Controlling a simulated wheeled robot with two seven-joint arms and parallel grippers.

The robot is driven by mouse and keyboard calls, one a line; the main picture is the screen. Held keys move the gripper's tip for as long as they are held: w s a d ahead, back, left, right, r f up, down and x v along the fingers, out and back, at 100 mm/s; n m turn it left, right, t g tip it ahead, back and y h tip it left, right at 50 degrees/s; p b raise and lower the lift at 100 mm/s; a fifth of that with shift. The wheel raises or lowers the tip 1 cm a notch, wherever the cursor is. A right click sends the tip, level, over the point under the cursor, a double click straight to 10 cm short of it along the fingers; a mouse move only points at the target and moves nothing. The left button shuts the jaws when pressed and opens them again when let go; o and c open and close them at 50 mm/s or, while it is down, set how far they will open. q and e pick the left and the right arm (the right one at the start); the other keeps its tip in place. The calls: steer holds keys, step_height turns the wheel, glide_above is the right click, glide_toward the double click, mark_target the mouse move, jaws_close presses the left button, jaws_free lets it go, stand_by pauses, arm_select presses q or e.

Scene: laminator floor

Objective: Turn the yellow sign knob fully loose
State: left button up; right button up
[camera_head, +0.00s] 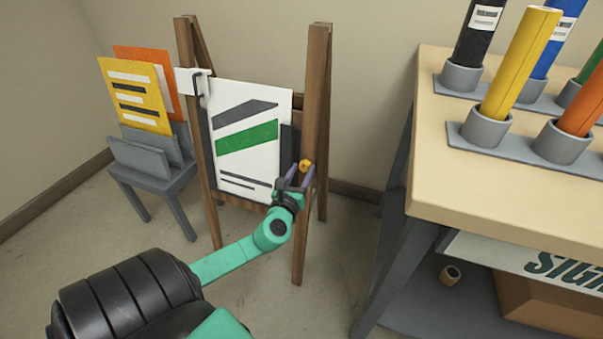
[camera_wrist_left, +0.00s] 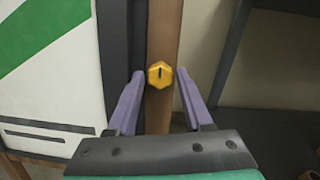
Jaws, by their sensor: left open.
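The yellow sign knob (camera_head: 306,165) sits on the right front leg of the wooden easel (camera_head: 315,100). In the left wrist view the knob (camera_wrist_left: 160,74) is six-sided with a dark mark pointing about straight up. My left gripper (camera_head: 300,172) is open, its purple fingers pointing at the knob. In the left wrist view the fingers of my left gripper (camera_wrist_left: 161,88) stand one on each side of the knob, with a gap on both sides. A white sign (camera_head: 245,105) with dark and green stripes stands on the easel, left of the knob. My right gripper is out of view.
A wooden-topped table (camera_head: 430,150) with several coloured rolls in grey cups stands at the right. A grey rack (camera_head: 150,175) with yellow and orange sheets stands at the left. A white clamp-like piece (camera_head: 190,82) is at the sign's upper left.

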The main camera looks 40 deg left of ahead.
arm_select(q)
steer(key=shift+c, duration=0.3)
jaws_close()
